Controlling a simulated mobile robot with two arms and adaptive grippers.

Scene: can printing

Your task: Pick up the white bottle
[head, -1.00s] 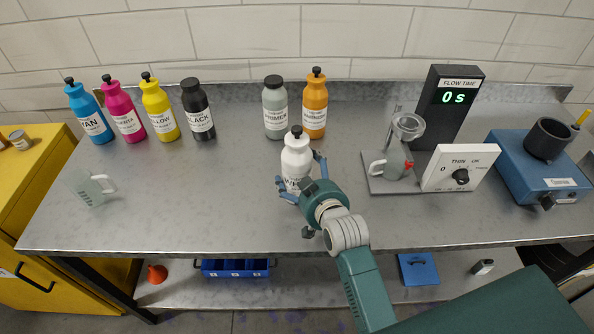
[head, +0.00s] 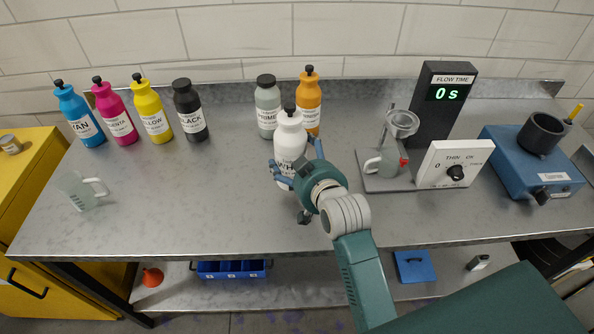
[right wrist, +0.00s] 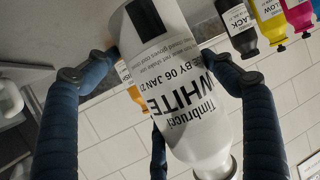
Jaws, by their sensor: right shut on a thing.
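The white bottle (head: 290,139) with a black cap is upright in the head view, seemingly raised off the bench, in front of the grey primer bottle. My right gripper (head: 296,161) is shut around its body, with blue fingers on either side. In the right wrist view the bottle (right wrist: 187,100) fills the middle between the fingers, its WHITE label facing the camera. The underside of the bottle and the gap to the bench are hard to see. My left gripper is not in view.
Cyan (head: 79,114), magenta (head: 116,112), yellow (head: 153,110) and black (head: 190,111) bottles stand at the back left. The primer (head: 268,106) and an orange bottle (head: 310,98) stand behind. A clear jug (head: 80,190) is at left; a viscosity stand (head: 390,184) and dial box (head: 453,164) are at right.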

